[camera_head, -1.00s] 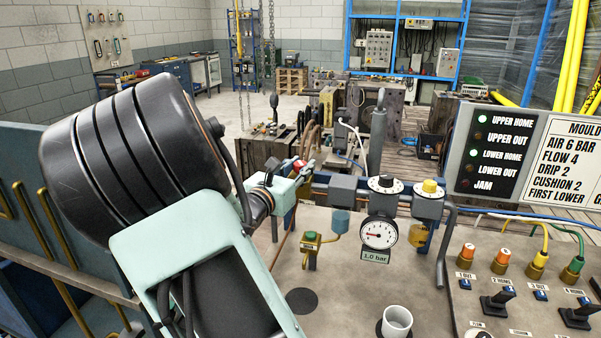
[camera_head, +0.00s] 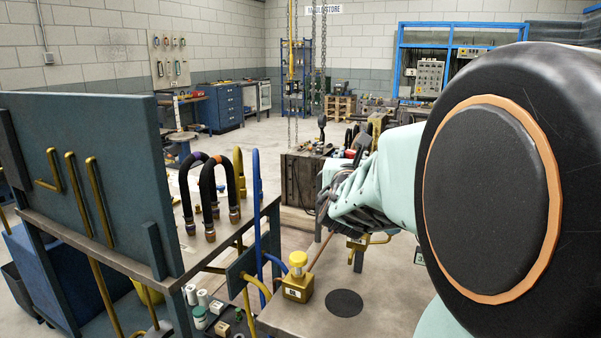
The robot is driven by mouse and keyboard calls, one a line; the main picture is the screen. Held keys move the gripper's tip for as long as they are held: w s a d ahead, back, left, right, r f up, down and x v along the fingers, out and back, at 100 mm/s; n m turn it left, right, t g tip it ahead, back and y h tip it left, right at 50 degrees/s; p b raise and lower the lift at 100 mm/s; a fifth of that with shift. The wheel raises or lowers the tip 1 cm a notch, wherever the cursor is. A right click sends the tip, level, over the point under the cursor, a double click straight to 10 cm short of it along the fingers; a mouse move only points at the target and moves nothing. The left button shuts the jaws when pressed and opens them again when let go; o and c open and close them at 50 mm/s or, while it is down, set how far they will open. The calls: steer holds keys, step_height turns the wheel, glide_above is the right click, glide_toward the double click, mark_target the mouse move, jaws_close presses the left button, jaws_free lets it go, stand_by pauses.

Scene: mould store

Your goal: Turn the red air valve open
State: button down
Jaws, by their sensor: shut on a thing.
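My gripper (camera_head: 343,197) is at the middle of the view, dark fingers pointing left and down at the pipework above the bench. It is shut, with the fingers closed around the place of the red air valve. The valve is mostly hidden by the fingers; a small red patch (camera_head: 350,154) shows just above them, and I cannot tell for sure if it is the valve's handle. A thin copper pipe runs down from there. The handle's angle cannot be read. My wrist and a large black arm joint cover the right side.
A yellow-capped valve block (camera_head: 298,280) stands on the bench (camera_head: 285,318) below left of the gripper. Black hose loops (camera_head: 207,190) and a blue upright pipe (camera_head: 257,205) stand further left, before a blue-grey panel (camera_head: 95,160). Open floor lies behind.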

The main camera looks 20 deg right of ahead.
steer(key=shift+f+n+t+y+b, duration=0.35)
steer(key=shift+n+y+b, duration=0.35)
steer(key=shift+b, duration=1.9)
steer(key=shift+r+t+y+b, duration=0.1)
steer(key=shift+t+y+b, duration=0.15)
steer(key=shift+y+b, duration=0.25)
steer(key=shift+n+y+b, duration=0.3)
steer(key=shift+n+b, duration=0.1)
steer(key=shift+b, duration=0.8)
steer(key=n+t+y+b, duration=0.1)
steer(key=b, duration=0.1)
steer(key=shift+r+b, duration=0.15)
steer(key=shift+b, duration=0.2)
steer(key=n+y+b, duration=0.1)
steer(key=y+b, duration=0.1)
steer(key=shift+r+y, duration=0.15)
steer(key=shift+y, duration=0.15)
steer(key=shift+r+n+t+y, duration=0.1)
steer(key=shift+n+t+y, duration=0.3)
steer(key=shift+n+y, duration=0.7)
steer(key=c, duration=1.6)
jaws_free()
steer(key=shift+y, duration=0.3)
